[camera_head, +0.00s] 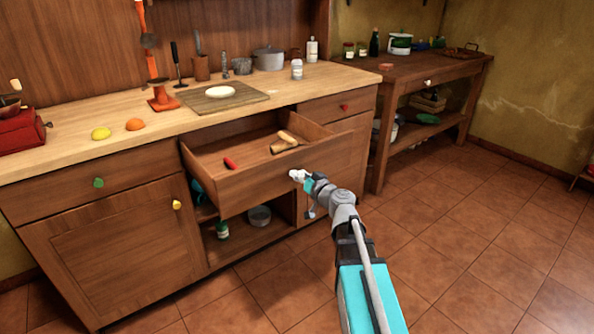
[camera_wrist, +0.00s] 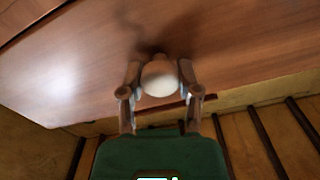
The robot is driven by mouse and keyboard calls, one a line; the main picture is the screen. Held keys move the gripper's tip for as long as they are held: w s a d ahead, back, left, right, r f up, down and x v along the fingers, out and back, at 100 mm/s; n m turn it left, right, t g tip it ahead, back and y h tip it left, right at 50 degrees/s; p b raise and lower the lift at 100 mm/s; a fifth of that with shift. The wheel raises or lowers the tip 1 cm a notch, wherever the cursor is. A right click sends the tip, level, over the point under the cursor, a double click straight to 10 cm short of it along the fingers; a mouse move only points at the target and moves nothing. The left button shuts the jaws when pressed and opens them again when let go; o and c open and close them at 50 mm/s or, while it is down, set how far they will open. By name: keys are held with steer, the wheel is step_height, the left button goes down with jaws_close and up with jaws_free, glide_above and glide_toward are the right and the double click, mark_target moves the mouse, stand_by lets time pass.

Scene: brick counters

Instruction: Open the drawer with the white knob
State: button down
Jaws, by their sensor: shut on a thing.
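The drawer (camera_head: 262,186) in the middle of the wooden counter stands well pulled out, with its inside in view. A red-handled item (camera_head: 230,163) and a wooden-handled item (camera_head: 286,141) lie in it. My gripper (camera_head: 300,176) is at the drawer's front face, and its fingers hide most of the knob in the head view. In the wrist view the round white knob (camera_wrist: 159,77) sits between the two fingers of my gripper (camera_wrist: 160,84), which are shut on it. The drawer front (camera_wrist: 75,70) fills much of that view.
Closed drawers with a green knob (camera_head: 98,183) and a red knob (camera_head: 345,108) flank it. A cupboard door with a yellow knob (camera_head: 177,205) is at lower left. An open shelf below holds a pot (camera_head: 259,216). The tiled floor (camera_head: 470,240) at right is clear.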

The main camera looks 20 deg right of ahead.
steer(key=shift+s, duration=0.1)
steer(key=shift+c, duration=1.5)
jaws_free()
steer(key=v, duration=0.7)
steer(key=shift+s+d, duration=0.15)
steer(key=shift+s, duration=0.05)
